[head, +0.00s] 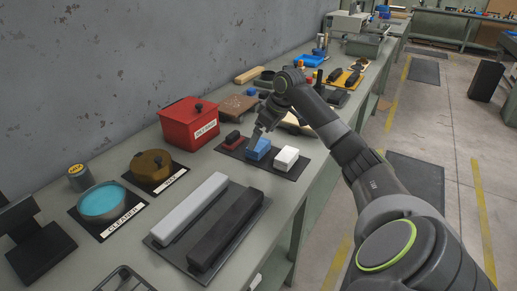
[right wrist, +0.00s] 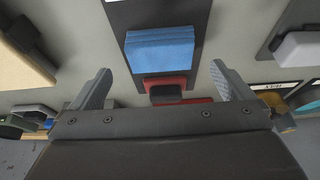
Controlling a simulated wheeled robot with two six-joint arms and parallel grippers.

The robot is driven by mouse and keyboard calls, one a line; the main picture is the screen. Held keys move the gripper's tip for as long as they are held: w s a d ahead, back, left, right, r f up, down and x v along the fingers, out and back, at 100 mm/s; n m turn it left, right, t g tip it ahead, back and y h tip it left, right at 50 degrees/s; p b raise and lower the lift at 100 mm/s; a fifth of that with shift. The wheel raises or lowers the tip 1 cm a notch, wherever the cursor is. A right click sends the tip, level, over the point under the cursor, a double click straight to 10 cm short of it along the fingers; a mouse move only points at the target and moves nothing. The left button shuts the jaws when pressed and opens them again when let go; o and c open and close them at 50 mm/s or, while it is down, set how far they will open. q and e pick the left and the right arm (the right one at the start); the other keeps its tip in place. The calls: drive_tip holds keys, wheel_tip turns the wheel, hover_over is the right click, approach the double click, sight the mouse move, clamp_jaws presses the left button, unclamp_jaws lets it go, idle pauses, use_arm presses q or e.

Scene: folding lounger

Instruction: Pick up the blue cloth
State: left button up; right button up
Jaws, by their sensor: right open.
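The blue cloth (head: 258,149) is a folded block on a dark mat (head: 280,169), between a dark red block (head: 232,137) and a white block (head: 286,157). In the right wrist view the blue cloth (right wrist: 160,50) lies beyond the fingertips, within the gap between them. My right gripper (head: 260,134) is above the cloth, fingers pointing down; in the right wrist view it (right wrist: 160,77) is open and empty. In the head view its fingers hide a little of the cloth's far side. My left gripper is not in view.
A red box (head: 189,123) stands left of the mat. A brown lidded tin (head: 151,168), a teal cleaner dish (head: 101,200) and a tray with grey and black bars (head: 215,222) are nearer. More tools crowd the far bench. A wall runs along the left.

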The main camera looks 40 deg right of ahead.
sight(259, 144)
drive_tip(key=x, duration=0.3)
drive_tip(key=shift+a+f, duration=0.1)
drive_tip(key=shift+f, duration=0.25)
drive_tip(key=c, duration=1)
wheel_tip(259, 144, up, 10)
drive_tip(key=shift+r, duration=0.1)
drive_tip(key=shift+c, duration=0.3)
drive_tip(key=shift+o, duration=1.3)
drive_tip(key=shift+c, duration=0.7)
